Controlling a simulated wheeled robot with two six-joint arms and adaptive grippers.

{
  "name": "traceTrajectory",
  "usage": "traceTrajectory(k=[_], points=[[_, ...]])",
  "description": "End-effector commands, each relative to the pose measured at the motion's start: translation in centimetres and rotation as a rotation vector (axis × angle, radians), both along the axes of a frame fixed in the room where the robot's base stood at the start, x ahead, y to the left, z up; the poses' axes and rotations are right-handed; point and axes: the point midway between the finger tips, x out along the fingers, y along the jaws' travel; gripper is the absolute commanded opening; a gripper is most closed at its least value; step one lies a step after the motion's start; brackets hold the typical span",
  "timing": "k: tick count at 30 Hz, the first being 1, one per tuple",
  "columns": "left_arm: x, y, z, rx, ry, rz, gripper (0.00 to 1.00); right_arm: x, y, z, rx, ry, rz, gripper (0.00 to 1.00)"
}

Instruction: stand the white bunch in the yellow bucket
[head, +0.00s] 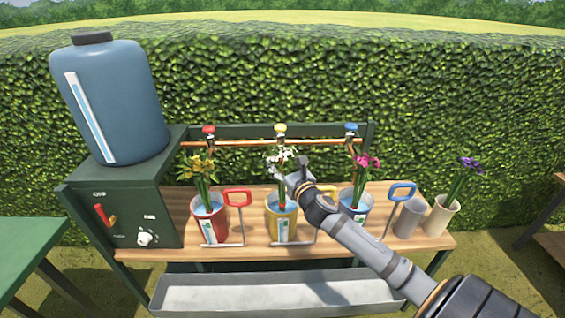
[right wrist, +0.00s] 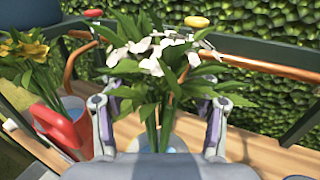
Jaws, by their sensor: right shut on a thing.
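The white bunch (head: 281,158) has white blooms and green leaves and stands roughly upright over the yellow bucket (head: 284,227). Its stems run down to the bucket's mouth; how deep their ends sit is hidden. My right gripper (head: 294,179) comes in from the right, shut on the bunch just above the rim. In the right wrist view the white blooms (right wrist: 152,62) rise above the fingers (right wrist: 158,125), with stems between them and a pale blue water surface below. My left gripper is not in view.
A red bucket (head: 208,224) with yellow flowers stands left, a blue-handled bucket (head: 355,206) with pink flowers right. A grey cup (head: 409,219) and a cream vase (head: 439,216) with purple flowers stand further right. Coloured taps on a copper pipe (head: 245,143) run behind.

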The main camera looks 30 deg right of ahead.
Motion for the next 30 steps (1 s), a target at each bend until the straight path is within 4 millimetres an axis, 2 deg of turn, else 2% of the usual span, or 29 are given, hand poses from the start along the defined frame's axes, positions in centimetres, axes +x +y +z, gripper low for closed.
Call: traceTrajectory(k=[9, 10, 15, 26, 30], points=[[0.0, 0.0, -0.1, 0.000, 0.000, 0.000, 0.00, 0.0, 0.0, -0.1, 0.000, -0.002, 0.001, 0.00], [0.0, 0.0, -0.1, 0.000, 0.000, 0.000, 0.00, 0.0, 0.0, -0.1, 0.000, -0.002, 0.001, 0.64], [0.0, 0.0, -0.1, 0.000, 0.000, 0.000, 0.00, 0.0, 0.0, -0.1, 0.000, -0.001, 0.001, 0.87], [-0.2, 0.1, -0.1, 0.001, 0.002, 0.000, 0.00, -0.2, 0.0, -0.2, -0.001, 0.002, -0.001, 0.88], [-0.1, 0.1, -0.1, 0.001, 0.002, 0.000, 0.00, -1.9, 0.2, -0.3, -0.008, 0.006, 0.001, 0.88]])
